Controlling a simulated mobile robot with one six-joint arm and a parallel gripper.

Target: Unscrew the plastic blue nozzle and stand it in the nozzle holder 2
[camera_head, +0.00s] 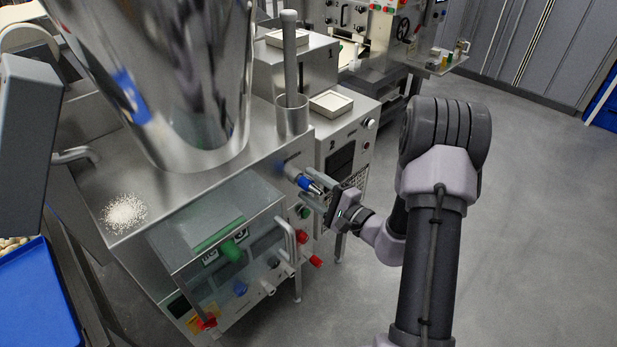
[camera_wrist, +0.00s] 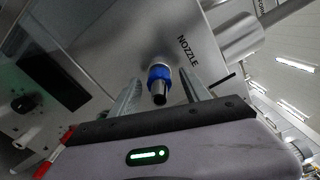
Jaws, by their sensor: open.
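The blue nozzle (camera_head: 308,185) sits on the outlet on the right side of the steel machine. In the wrist view the nozzle (camera_wrist: 158,80) has a blue collar and a metallic tip, beneath the printed word NOZZLE. My gripper (camera_head: 313,190) is open, with its fingers reaching toward the machine wall around the nozzle. In the wrist view the two fingers of my gripper (camera_wrist: 160,92) stand on either side of the nozzle, with gaps visible. I cannot make out nozzle holder 2 for certain in either view.
The steel machine (camera_head: 150,210) carries a large hopper (camera_head: 185,80) and a heap of white powder (camera_head: 124,213). A metal cylinder with a rod (camera_head: 291,115) stands above the nozzle. A cabinet with a white tray (camera_head: 331,102) is just behind. Open floor lies to the right.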

